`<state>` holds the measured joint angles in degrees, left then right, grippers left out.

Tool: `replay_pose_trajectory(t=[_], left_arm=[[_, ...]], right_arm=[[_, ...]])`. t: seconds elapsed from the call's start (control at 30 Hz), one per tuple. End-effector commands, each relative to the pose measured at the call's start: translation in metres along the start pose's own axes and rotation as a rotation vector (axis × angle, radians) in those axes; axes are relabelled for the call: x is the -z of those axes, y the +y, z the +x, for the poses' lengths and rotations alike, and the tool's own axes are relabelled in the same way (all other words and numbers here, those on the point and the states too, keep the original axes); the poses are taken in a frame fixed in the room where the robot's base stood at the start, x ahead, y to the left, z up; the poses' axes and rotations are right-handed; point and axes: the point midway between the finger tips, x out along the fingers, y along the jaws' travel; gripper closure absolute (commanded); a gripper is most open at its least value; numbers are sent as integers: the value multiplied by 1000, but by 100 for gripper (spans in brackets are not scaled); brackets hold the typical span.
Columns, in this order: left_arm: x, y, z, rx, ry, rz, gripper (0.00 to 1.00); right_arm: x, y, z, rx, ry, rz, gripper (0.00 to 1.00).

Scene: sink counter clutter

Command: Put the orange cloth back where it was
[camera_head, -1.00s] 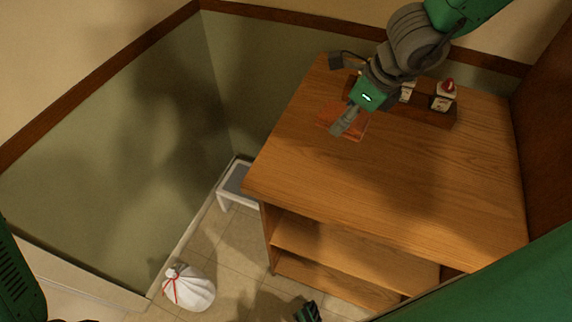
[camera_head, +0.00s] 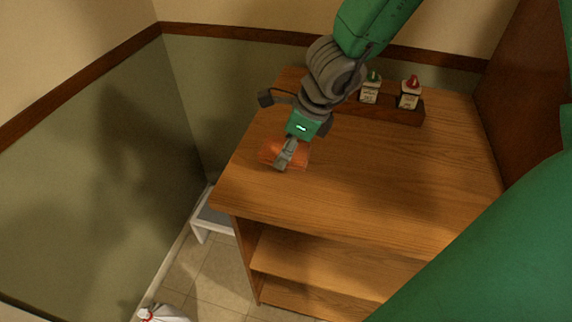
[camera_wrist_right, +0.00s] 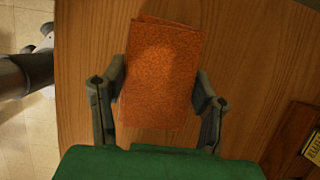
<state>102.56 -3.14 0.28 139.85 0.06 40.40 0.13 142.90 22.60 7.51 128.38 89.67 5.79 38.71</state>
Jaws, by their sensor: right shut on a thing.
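The orange cloth (camera_head: 268,153) is a flat folded rectangle over the left part of the wooden counter top in the head view. It fills the middle of the right wrist view (camera_wrist_right: 162,70), between my fingers. My right gripper (camera_head: 284,160) points down over the cloth and is shut on it; its two fingers (camera_wrist_right: 158,105) flank the cloth's near part. One finger hides part of the cloth in the head view. I cannot tell whether the cloth touches the wood. My left gripper is not in view.
A dark wooden tray (camera_head: 385,113) at the back holds a green-topped bottle (camera_head: 371,88) and a red-topped bottle (camera_head: 410,92). The counter top (camera_head: 380,180) is bare in front. A white stool (camera_head: 208,218) and white bag (camera_head: 163,313) are on the floor at left.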

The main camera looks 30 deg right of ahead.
Motion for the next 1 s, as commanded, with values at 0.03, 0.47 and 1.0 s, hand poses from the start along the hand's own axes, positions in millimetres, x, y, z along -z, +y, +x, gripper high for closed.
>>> replay_pose_trajectory(t=[0.03, 0.47, 1.0], left_arm=[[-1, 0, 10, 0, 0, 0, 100], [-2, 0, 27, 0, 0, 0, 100], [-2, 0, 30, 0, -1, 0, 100]], right_arm=[[4, 0, 10, 0, 1, 0, 92], [12, -1, 26, -1, -1, 2, 92], [12, -1, 29, -1, 0, 1, 25]])
